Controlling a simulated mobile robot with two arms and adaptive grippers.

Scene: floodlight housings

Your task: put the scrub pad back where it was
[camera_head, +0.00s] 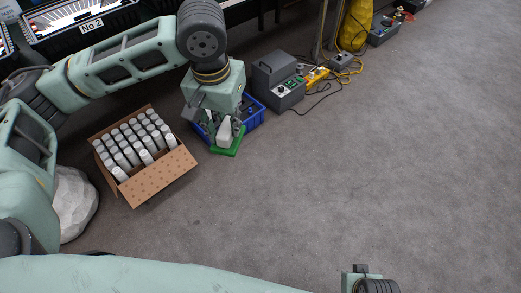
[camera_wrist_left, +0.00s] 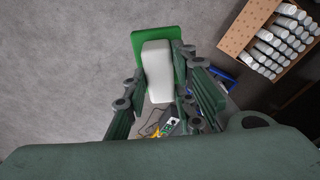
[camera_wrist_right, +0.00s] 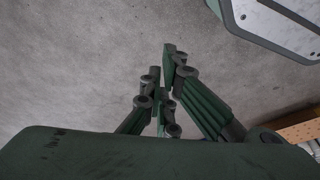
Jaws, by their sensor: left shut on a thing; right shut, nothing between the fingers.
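My left gripper (camera_head: 223,127) is shut on the scrub pad (camera_head: 229,148), which has a green base and a white block-shaped handle. The fingers sit on either side of the white handle. In the left wrist view the scrub pad (camera_wrist_left: 157,65) shows between the fingers of the left gripper (camera_wrist_left: 158,85), green side outermost. In the head view the pad is in front of a blue crate (camera_head: 257,115), overlapping its near edge. The arm hides much of the crate. My right gripper (camera_wrist_right: 166,75) is shut and empty over bare floor in the right wrist view.
A cardboard box (camera_head: 158,178) of white cans stands left of the blue crate. A grey control box (camera_head: 277,80) with cables and a yellow item (camera_head: 316,74) is behind right. A white rock-like object (camera_head: 73,204) lies at left. The floor at centre and right is clear.

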